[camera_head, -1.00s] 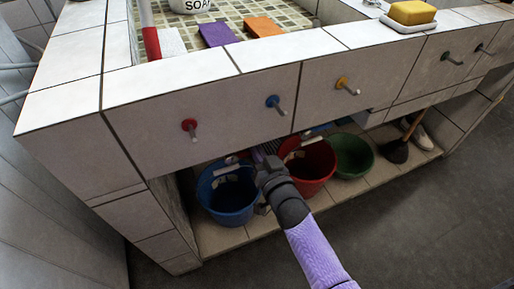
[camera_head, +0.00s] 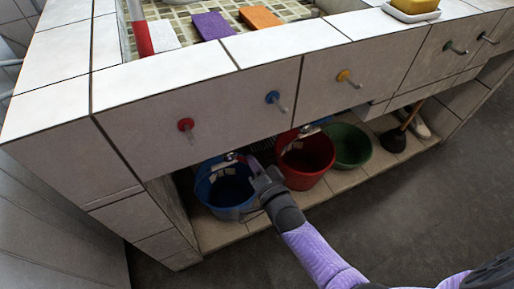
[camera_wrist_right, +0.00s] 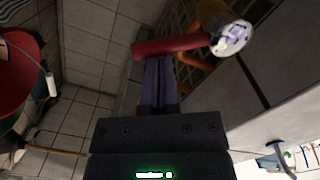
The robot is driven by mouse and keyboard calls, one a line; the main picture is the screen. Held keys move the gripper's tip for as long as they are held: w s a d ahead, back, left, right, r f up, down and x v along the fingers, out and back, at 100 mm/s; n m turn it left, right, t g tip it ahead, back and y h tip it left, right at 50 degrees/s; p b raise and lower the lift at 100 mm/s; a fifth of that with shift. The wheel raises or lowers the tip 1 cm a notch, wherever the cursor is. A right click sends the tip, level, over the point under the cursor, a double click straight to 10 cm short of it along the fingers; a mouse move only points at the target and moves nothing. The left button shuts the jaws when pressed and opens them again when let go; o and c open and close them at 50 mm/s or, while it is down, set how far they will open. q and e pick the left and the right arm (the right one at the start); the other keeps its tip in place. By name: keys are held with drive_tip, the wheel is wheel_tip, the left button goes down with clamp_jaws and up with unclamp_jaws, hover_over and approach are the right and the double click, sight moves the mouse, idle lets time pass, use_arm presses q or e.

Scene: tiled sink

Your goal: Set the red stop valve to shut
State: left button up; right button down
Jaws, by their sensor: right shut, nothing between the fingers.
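The red stop valve shows best in the right wrist view, as a red lever (camera_wrist_right: 172,47) running sideways from a round pale metal cap (camera_wrist_right: 232,40) on a brass-coloured body. In the head view the valve (camera_head: 232,156) is small and partly hidden under the counter's front edge, above the blue bucket. My right gripper (camera_head: 252,164) reaches in under the counter beside it. In the right wrist view its closed fingers (camera_wrist_right: 159,63) are empty, with their tips right at the red lever. I cannot tell whether they touch it. My left gripper is not in view.
The tiled front panel (camera_head: 230,105) overhangs the shelf and carries red (camera_head: 186,125), blue (camera_head: 273,97) and yellow (camera_head: 344,76) based hooks. A blue bucket (camera_head: 222,205), a red bucket (camera_head: 312,178) and a green basin (camera_head: 352,145) stand below. A plunger (camera_head: 394,141) is farther right.

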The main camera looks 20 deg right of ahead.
drive_tip(key=shift+a+f+m+b, duration=0.4)
drive_tip(key=shift+a+m, duration=0.1)
drive_tip(key=shift+m, duration=0.6)
drive_tip(key=shift+a+f+m+b, duration=0.35)
drive_tip(key=shift+a+m, duration=0.15)
drive_tip(key=shift+m, duration=0.6)
drive_tip(key=shift+a+f+m+b, duration=0.4)
drive_tip(key=shift+a+m, duration=0.1)
drive_tip(key=shift+m, duration=0.6)
drive_tip(key=shift+s, duration=0.1)
